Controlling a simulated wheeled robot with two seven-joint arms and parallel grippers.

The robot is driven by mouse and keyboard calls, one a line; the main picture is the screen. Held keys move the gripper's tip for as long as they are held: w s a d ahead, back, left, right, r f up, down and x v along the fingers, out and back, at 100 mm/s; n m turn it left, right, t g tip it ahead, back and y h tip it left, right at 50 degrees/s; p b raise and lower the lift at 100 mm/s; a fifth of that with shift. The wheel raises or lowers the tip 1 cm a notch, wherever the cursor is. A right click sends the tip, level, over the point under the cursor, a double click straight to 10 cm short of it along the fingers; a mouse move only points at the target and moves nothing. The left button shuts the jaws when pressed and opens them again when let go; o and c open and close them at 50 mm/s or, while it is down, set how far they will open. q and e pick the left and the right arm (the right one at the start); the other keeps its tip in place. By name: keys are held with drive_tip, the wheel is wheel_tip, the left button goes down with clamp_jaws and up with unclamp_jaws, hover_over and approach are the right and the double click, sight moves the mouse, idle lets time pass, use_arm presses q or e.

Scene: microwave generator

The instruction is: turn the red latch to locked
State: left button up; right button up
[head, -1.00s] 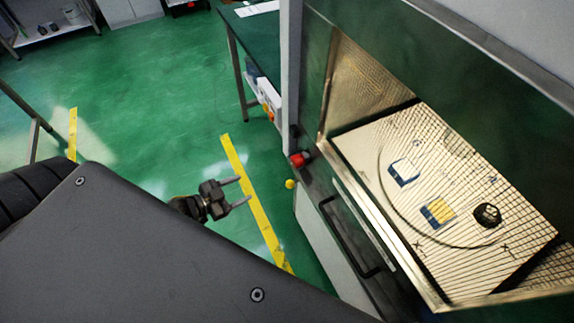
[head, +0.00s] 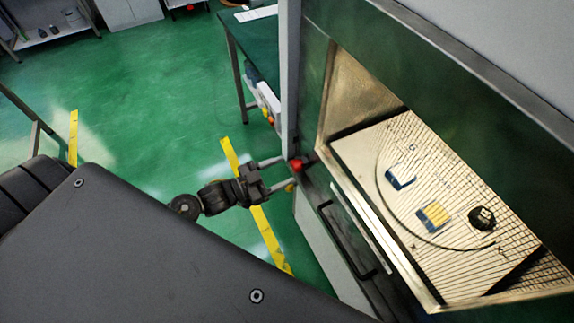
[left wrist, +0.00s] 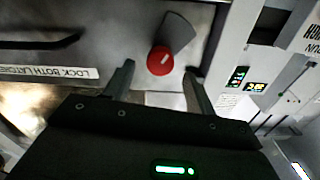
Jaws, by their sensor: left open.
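The red latch (head: 296,165) is a round knob on the front of the microwave generator, left of its window. In the left wrist view the red knob (left wrist: 159,64) has a white mark on its face and a dark grey wedge-shaped plate (left wrist: 180,32) beside it. My left gripper (head: 283,171) is open, its fingertips close to the knob. In the left wrist view the knob lies between the fingertips of the left gripper (left wrist: 159,72). I cannot tell whether either finger touches it. My right gripper is not in view.
A dark bar handle (head: 345,238) runs along the front below the window. A label reading "LOCK BOTH LATCHES" (left wrist: 50,73) is beside the knob. Inside the chamber, several items sit on a light gridded floor (head: 400,235). A green-topped table (head: 252,45) stands behind.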

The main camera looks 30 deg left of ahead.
sight(296, 165)
use_arm(q)
drive_tip(key=shift+x, duration=1.25)
drive_tip(key=c, duration=1)
